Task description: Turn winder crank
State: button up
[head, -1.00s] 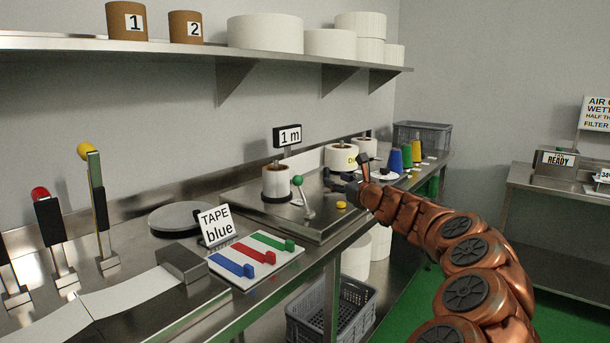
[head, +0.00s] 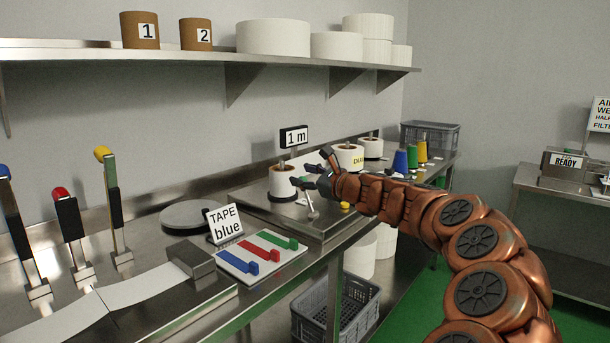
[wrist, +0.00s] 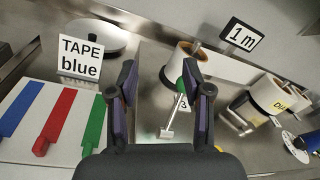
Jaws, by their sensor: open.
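The winder crank (head: 312,207) is a metal lever on the steel winder plate, in front of a white roll (head: 283,183). My gripper (head: 306,176) hides its top in the head view. In the wrist view the crank's green knob (wrist: 181,85) and slanted metal arm (wrist: 172,115) show between my fingers, closer to the right one. My gripper (wrist: 160,75) is open, with nothing held. It is above or beside the knob; I cannot tell the exact gap. The roll (wrist: 184,60) and the "1 m" sign (wrist: 241,37) are behind the crank.
A "TAPE blue" sign (head: 224,224) and a board with blue, red and green sliders (head: 235,262) are left of the winder. A yellow button (head: 345,206) is to the crank's right. Another roll (head: 350,157) and coloured spools (head: 401,161) stand farther along. A shelf (head: 200,52) hangs above.

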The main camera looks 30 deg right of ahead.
jog(key=shift+a+r, duration=0.1)
jog(key=shift+a, duration=0.2)
